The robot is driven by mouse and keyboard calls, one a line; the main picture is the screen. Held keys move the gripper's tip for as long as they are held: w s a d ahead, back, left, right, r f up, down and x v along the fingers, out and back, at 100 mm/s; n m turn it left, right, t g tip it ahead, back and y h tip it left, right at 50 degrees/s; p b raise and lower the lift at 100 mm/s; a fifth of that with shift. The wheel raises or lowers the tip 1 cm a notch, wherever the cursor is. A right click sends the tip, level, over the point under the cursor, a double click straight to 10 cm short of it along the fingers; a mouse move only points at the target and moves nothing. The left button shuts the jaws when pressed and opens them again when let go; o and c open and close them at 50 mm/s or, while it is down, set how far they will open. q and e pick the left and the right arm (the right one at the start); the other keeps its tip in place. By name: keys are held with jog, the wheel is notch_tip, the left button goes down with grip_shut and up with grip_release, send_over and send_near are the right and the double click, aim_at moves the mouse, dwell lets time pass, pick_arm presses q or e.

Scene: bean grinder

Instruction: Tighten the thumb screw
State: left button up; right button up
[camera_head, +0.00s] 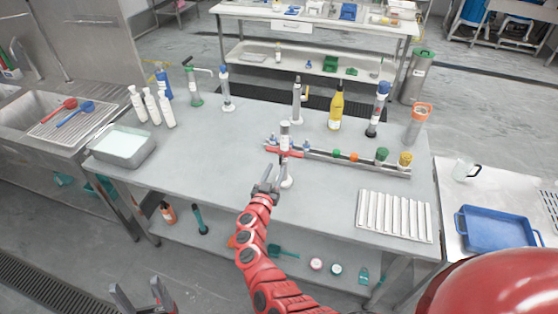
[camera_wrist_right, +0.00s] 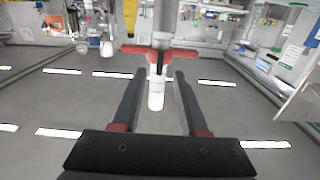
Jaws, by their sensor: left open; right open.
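A grey upright cylinder (camera_head: 285,132) stands near the middle of the table, with a red crosspiece (camera_head: 284,152) across its lower part. The crosspiece (camera_wrist_right: 186,54) also shows just beyond the fingers in the right wrist view. A white knob-like part (camera_head: 288,183) lies below it; in the right wrist view this white part (camera_wrist_right: 156,98) appears between the two fingers. I cannot tell which part is the thumb screw. My right gripper (camera_head: 267,180) is open beside the white part, and nothing is gripped. My left gripper (camera_head: 143,298) is open and empty, low at the front left, away from the table.
A long rack (camera_head: 345,162) with several coloured caps runs right from the crosspiece. Behind stand a yellow bottle (camera_head: 335,110) and other labware. A white ribbed tray (camera_head: 394,216) lies at front right, a metal basin (camera_head: 122,148) at left. The left-centre tabletop is clear.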

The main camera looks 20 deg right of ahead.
aim_at(280, 161)
jog(key=shift+x, duration=2.15)
jog(key=shift+s, duration=0.1)
grip_shut()
